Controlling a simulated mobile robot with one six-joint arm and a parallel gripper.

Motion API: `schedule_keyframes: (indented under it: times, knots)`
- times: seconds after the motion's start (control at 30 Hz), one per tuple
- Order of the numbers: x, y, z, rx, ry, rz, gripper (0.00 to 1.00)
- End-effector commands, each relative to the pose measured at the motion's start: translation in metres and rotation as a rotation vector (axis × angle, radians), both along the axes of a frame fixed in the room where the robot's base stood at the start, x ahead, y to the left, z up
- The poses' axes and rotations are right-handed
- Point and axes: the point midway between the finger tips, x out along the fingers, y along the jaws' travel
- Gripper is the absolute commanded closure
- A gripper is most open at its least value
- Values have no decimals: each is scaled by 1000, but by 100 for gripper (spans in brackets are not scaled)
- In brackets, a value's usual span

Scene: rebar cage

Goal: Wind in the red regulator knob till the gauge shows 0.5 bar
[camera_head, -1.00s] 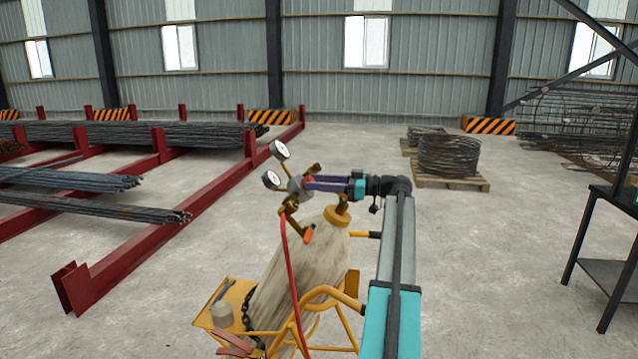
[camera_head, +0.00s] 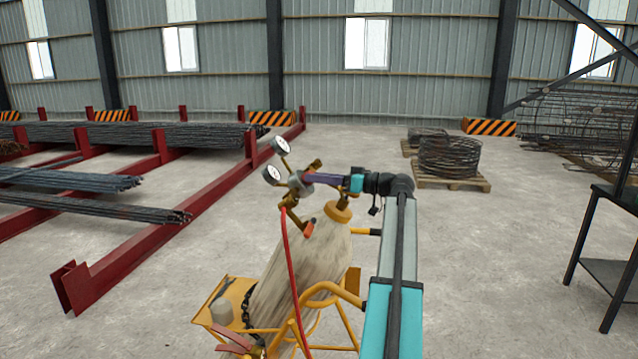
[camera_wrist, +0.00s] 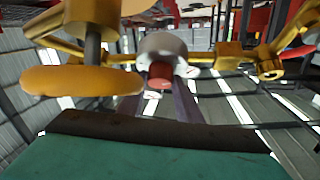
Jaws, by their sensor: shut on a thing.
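The red regulator knob (camera_wrist: 158,76) shows in the wrist view, in front of the regulator's round grey body (camera_wrist: 163,48). My gripper (camera_wrist: 158,92) is shut on the knob, one purple finger on each side. In the head view my gripper (camera_head: 308,180) reaches in from the right to the brass regulator and covers the knob. Two white round gauges, an upper one (camera_head: 281,146) and a lower one (camera_head: 272,174), stand left of the regulator. Their dark marks are too small to read.
The regulator sits atop a beige cylinder (camera_head: 300,255) in a yellow cart (camera_head: 240,293). A yellow handwheel (camera_head: 338,212) is close below my gripper. A red hose (camera_head: 290,270) hangs down. Red racks with rebar (camera_head: 165,235) stand left; a dark table (camera_head: 608,270) stands right.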

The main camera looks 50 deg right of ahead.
Motion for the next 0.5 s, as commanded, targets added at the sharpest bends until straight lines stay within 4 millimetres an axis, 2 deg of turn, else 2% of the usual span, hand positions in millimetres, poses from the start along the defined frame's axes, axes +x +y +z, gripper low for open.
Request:
schedule_keyframes:
  times: [0.5]
  knots:
    - [-3, 10, 4, 281, 176, -280, 91]
